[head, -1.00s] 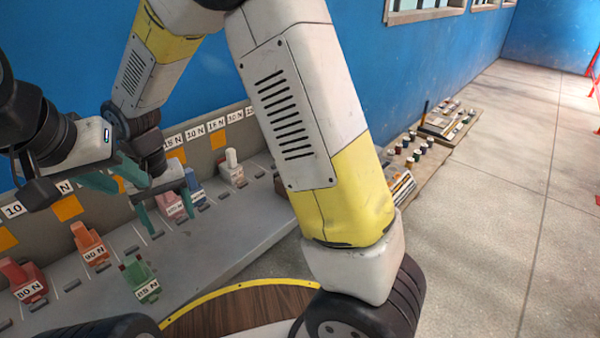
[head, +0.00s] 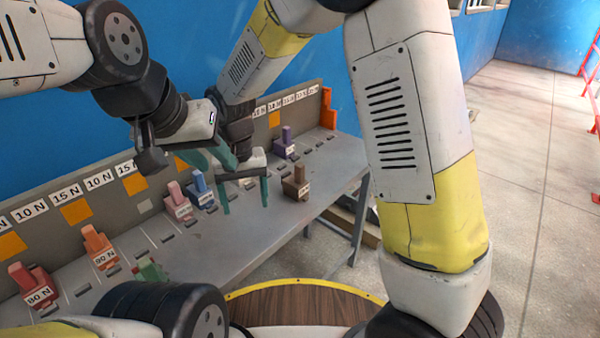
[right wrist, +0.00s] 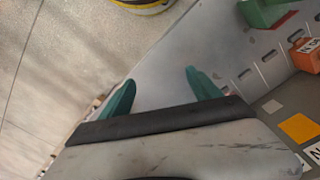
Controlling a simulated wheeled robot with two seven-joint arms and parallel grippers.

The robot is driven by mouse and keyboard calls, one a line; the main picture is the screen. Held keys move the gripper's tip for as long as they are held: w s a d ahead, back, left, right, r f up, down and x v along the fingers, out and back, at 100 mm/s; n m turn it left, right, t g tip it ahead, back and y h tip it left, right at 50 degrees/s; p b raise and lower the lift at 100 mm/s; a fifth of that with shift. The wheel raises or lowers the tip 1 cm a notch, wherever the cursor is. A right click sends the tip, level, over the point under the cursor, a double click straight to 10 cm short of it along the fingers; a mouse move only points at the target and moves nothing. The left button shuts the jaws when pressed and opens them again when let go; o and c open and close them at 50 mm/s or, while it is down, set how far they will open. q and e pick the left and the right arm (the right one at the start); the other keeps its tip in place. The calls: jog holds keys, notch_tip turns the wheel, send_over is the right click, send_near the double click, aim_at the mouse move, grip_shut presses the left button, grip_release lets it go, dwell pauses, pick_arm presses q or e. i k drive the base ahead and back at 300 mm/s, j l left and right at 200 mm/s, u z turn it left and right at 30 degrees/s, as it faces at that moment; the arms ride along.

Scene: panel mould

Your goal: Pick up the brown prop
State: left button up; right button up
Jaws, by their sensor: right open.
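The brown prop (head: 296,185) stands upright on the grey bench (head: 190,250) near its front edge, in the head view. My right gripper (head: 245,207) is open and empty, pointing down a short way left of the brown prop. Its teal fingers also show apart in the right wrist view (right wrist: 160,90), with bare bench surface between them. The brown prop is not seen in that wrist view. My left gripper (head: 208,158) is higher and farther left, its teal fingers apart with nothing seen between them.
A pink prop (head: 180,203) and a blue prop (head: 201,190) stand left of my grippers. A purple prop (head: 285,145) stands behind the brown one. Orange (head: 99,247), red (head: 33,284) and green (head: 150,270) props stand farther left. Open floor lies right.

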aim_at(295, 186)
jog(key=i+l+u, duration=0.25)
jog(key=l+u, duration=0.25)
jog(key=l, duration=0.2)
jog(key=i+l+u, duration=0.25)
jog(key=l, duration=0.15)
jog(key=l+u, duration=0.25)
jog(key=l, duration=0.15)
jog(key=k, duration=0.05)
